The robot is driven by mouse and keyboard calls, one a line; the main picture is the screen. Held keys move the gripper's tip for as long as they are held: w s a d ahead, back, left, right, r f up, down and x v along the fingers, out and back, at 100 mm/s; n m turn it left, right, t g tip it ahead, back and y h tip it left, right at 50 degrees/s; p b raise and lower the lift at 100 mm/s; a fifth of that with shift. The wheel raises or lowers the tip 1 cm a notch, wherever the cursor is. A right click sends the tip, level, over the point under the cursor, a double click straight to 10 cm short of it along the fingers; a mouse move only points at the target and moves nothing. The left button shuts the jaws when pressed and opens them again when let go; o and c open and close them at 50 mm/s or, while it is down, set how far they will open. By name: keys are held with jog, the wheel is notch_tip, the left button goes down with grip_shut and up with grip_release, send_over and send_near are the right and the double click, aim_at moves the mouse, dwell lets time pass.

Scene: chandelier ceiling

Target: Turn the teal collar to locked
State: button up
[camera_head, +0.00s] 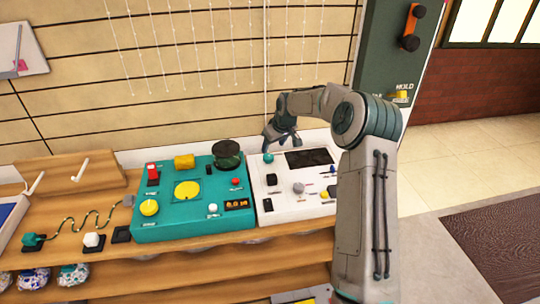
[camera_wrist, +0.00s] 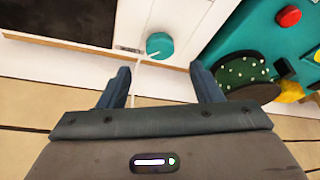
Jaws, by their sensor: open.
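The teal collar (camera_head: 268,157) is a small round piece at the back left corner of the white panel (camera_head: 262,200). In the wrist view the collar (camera_wrist: 160,45) has a flat teal top, with a thin white cord or rod running from its side toward my gripper. My gripper (camera_head: 272,143) is above and just behind the collar in the head view. In the wrist view my gripper (camera_wrist: 163,80) has its two fingers wide apart, with nothing between them but the thin white line. The collar lies just beyond the fingertips, apart from them. Any lock marking is too small to read.
A teal panel (camera_head: 200,220) with a dark round dome (camera_head: 227,152), a yellow disc and knobs stands close on the left. A dark screen (camera_head: 308,158) and several small controls sit on the white panel. The wall with hanging strings is close behind.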

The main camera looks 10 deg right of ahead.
aim_at(269, 156)
jog(key=x, duration=0.7)
jog(key=c, duration=1)
